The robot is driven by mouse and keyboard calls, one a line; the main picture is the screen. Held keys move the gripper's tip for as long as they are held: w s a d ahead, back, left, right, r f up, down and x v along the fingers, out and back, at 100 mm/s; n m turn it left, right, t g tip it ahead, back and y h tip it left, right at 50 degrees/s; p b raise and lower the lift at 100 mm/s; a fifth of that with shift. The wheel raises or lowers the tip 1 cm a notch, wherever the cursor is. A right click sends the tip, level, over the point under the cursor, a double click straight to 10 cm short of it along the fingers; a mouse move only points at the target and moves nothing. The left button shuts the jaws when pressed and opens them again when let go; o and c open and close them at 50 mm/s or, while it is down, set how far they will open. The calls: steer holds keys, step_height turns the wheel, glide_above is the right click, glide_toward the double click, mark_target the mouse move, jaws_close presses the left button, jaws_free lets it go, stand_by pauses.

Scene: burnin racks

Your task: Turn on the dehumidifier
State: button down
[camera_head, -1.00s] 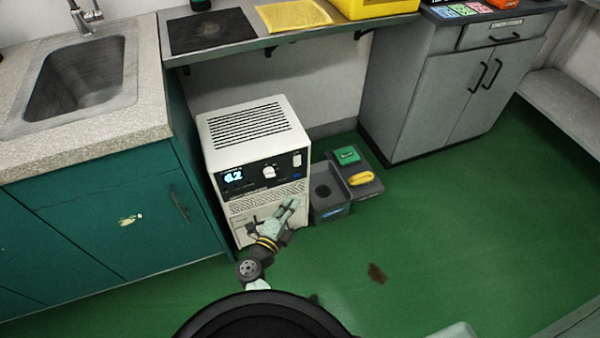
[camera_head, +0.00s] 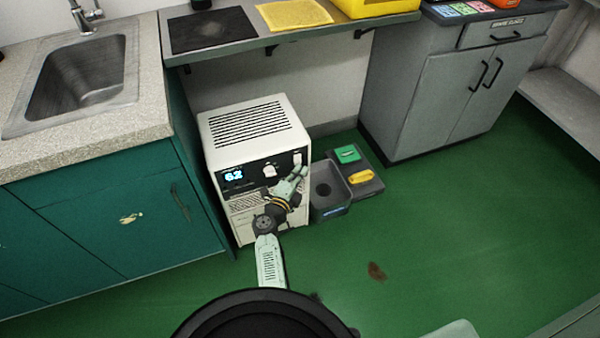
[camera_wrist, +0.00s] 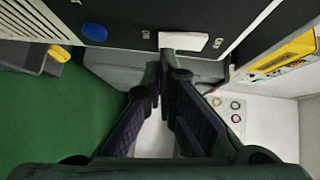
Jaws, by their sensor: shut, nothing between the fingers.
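The dehumidifier (camera_head: 222,146) is a white box with a slotted top and a black front panel, standing on the floor under the shelf. Its display (camera_head: 234,176) is lit blue, and a white knob (camera_head: 269,170) sits mid-panel. A white switch (camera_head: 297,158) is at the panel's right end; it also shows in the wrist view (camera_wrist: 184,41), with a blue button (camera_wrist: 94,32) nearby. My gripper (camera_head: 302,170) is shut and empty, its tips just below the white switch. In the wrist view the fingertips (camera_wrist: 167,62) appear close to the switch; I cannot tell whether they touch it.
A grey bin (camera_head: 329,197) and a tray (camera_head: 371,187) with green and yellow items stand right of the dehumidifier. The teal cabinet (camera_head: 110,220) is close on its left, and the shelf (camera_head: 300,35) hangs above. Green floor in front is mostly clear.

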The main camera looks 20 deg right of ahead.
stand_by(0.3)
steer(key=f+b, duration=0.1)
steer(key=b, duration=0.2)
steer(key=shift+w+m, duration=0.3)
steer(key=shift+w, duration=0.1)
steer(key=shift+r+p, duration=0.3)
steer(key=shift+r, duration=0.05)
steer(key=shift+s, duration=0.1)
